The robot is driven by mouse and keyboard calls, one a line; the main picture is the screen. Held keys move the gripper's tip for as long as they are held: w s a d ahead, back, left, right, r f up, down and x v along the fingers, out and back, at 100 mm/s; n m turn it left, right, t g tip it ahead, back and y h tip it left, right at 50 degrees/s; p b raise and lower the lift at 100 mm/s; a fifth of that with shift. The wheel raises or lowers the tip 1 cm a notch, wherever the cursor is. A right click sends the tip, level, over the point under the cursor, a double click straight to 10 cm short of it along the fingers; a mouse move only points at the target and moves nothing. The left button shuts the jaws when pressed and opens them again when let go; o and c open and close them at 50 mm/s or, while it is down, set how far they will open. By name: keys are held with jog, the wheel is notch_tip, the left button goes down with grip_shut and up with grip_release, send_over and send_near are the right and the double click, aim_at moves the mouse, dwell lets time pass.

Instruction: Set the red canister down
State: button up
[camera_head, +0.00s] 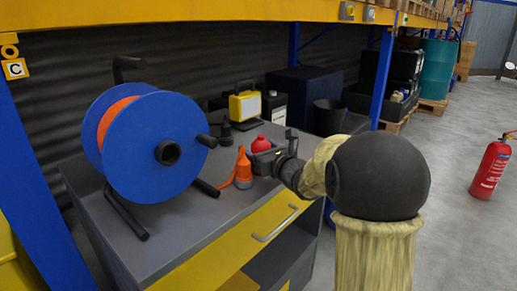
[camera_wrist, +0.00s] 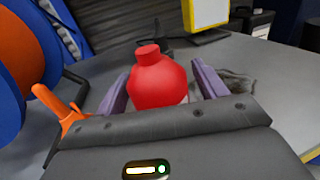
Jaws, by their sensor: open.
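The red canister (camera_head: 261,144) stands upright on the grey workbench top (camera_head: 187,225), near its front right part. In the wrist view the canister (camera_wrist: 158,82) has a round body and a short neck, and it sits between the two fingers. In the head view my gripper (camera_head: 265,160) hides the canister's lower part. The canister's base is hidden in both views.
A blue cable reel (camera_head: 140,145) stands left on the bench. A yellow work lamp (camera_head: 245,104) and a black bin (camera_head: 328,117) are behind. A red extinguisher (camera_head: 491,168) stands on the floor right.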

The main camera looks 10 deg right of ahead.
jog(key=p+v, duration=0.1)
jog(key=v, duration=1)
jog(key=shift+s+p, duration=0.3)
jog(key=shift+s, duration=0.05)
